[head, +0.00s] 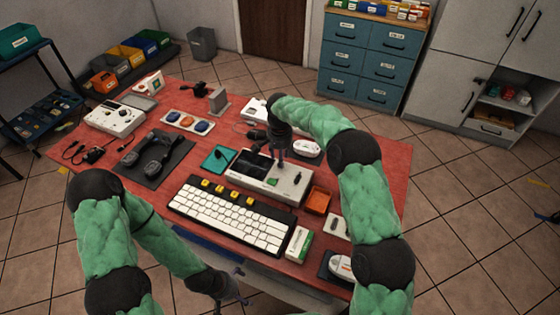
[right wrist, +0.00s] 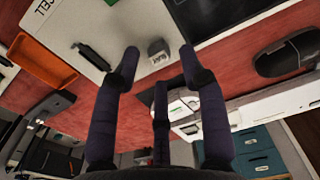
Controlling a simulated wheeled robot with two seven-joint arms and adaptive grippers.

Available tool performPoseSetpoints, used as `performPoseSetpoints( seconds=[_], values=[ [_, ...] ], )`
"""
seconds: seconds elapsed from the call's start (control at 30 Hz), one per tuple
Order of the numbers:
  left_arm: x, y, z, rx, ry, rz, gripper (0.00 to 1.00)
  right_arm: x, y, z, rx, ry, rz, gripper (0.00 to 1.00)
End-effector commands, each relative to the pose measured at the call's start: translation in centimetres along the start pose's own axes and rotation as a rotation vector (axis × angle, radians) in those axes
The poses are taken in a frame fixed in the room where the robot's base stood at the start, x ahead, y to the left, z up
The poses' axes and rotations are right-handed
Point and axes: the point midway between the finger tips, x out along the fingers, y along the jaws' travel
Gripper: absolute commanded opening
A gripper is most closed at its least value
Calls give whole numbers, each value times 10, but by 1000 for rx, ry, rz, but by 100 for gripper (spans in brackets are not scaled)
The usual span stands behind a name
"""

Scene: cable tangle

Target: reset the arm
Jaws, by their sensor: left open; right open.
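My right arm reaches in from the right in the head view. Its gripper (head: 279,155) points down over the white and grey device (head: 296,186) behind the keyboard. In the right wrist view the fingers of this gripper (right wrist: 159,58) are spread, with nothing held between them. Beyond them the pale device face (right wrist: 95,40) shows, with a small grey block (right wrist: 158,50) and a dark slot. Whether the fingers touch the device I cannot tell. My left gripper (head: 238,286) is low in the head view, open and apparently empty, by the table's front edge.
The red table (head: 390,160) is crowded. A white keyboard (head: 230,214) lies in front of the device, an orange tray (head: 318,200) to its right. A dark mat (head: 150,172) with black parts lies left. Blue drawers (head: 362,60) stand behind; floor on the right is mostly clear.

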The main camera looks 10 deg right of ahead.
Motion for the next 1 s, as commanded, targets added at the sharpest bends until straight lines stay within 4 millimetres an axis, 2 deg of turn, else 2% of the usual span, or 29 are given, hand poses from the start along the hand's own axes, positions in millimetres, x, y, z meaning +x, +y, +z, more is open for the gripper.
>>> performPoseSetpoints(
  seconds=[0.03, 0.2, 0.4, 0.53, 0.77, 0.87, 1.0],
  values=[
    [0, 0, 0, 0, 0, 0, 100, -12, -1, -1, 0, 3, -3, 43],
    [0, 0, 0, 0, 0, 0, 100, -45, -1, 0, 0, 2, -2, 43],
    [0, 0, 0, 0, 0, 0, 100, -74, 0, -1, 1, 2, -1, 43],
    [0, 0, 0, 0, 0, 0, 100, -83, 0, 0, 1, 0, 0, 43],
    [-2, 1, 0, 0, 0, 0, 100, -88, 0, 0, 1, 0, 0, 43],
    [-12, 4, 1, 0, 0, 0, 100, -99, 0, 0, 1, 0, 0, 43],
    [-38, 14, 2, 0, 0, 0, 100, -127, 0, -1, 1, 0, 0, 43]
  ],
)
